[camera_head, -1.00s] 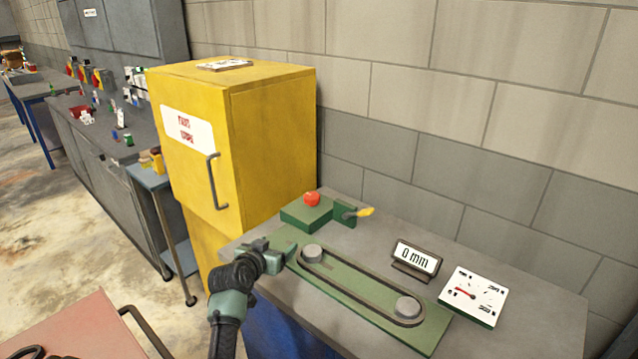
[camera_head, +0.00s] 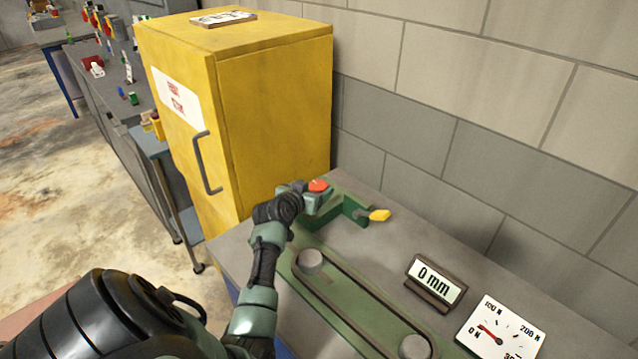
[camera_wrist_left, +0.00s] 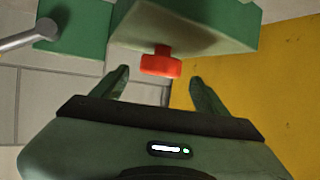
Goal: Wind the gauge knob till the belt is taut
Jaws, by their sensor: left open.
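A red knob (camera_head: 318,185) sits on a green block (camera_head: 338,204) at the back of the grey bench. My left gripper (camera_head: 314,194) is at the knob, its jaws open. In the left wrist view the red knob (camera_wrist_left: 161,66) shows between the two parted fingers, just ahead of their tips, with no clear contact. A dark belt (camera_head: 375,295) loops around two grey pulleys (camera_head: 310,261) on a green plate. A display (camera_head: 435,281) reads 0 mm. A white dial (camera_head: 502,334) has its red needle near 0 N. My right gripper is out of view.
A yellow-tipped lever (camera_head: 379,215) sticks out from the green block, right of the knob. A tall yellow cabinet (camera_head: 272,115) stands close on the left and a block wall (camera_head: 420,110) rises behind. The bench top between lever and display is clear.

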